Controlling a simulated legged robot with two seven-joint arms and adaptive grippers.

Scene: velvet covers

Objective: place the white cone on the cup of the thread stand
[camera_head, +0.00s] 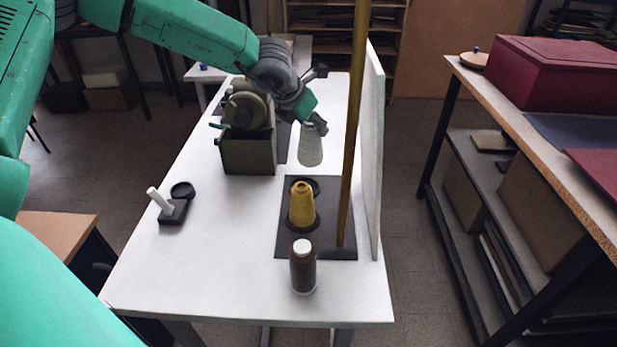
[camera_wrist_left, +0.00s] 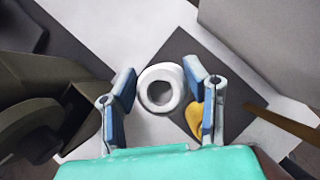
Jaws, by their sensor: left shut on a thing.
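The white cone (camera_head: 311,150) hangs from my left gripper (camera_head: 313,124), above the table near the far end of the thread stand. In the left wrist view the cone (camera_wrist_left: 161,88) shows end-on as a white ring between the two fingers (camera_wrist_left: 160,78). The thread stand has a dark base plate (camera_head: 325,247) and a tall golden pole (camera_head: 353,120). A yellow cone (camera_head: 302,207) stands on its near cup. The far cup (camera_head: 306,183) is a dark disc behind the yellow cone, partly hidden and below the white cone. My right gripper is out of view.
A brown spool with a white top (camera_head: 302,270) stands just in front of the base plate. A dark green box-like device (camera_head: 248,155) stands left of the white cone. A small black holder (camera_head: 173,212) lies at left. A pale upright panel (camera_head: 372,150) borders the right edge.

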